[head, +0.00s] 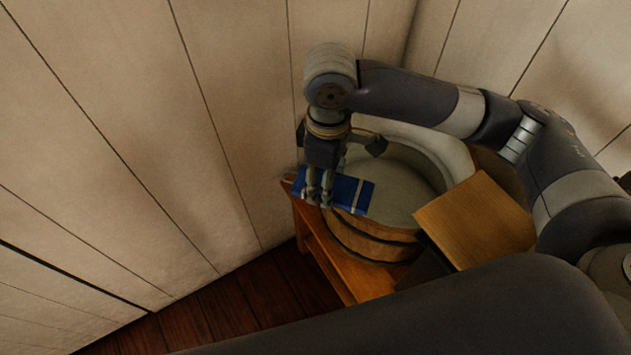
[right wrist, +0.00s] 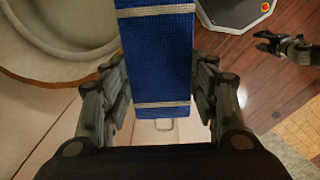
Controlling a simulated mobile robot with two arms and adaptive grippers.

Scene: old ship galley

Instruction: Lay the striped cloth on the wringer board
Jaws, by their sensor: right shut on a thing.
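The striped cloth (head: 353,191) is blue with pale stripes. My right gripper (head: 320,198) points down and is shut on it, over the tub's near left rim. In the right wrist view the cloth (right wrist: 158,60) hangs between the fingers of my right gripper (right wrist: 160,85). A flat, bare wooden board (head: 475,220) sits right of the cloth, at the tub's right side; it may be the wringer board, but I cannot tell for sure. My left gripper (right wrist: 267,41) shows small in the right wrist view, apart from the cloth, its fingers spread and empty.
A round wooden tub (head: 375,238) with a pale grey inside stands in the corner on a wooden stand (head: 345,268). Plank walls (head: 130,120) close in behind and to the left. Dark red floorboards (head: 245,305) are clear at the lower left.

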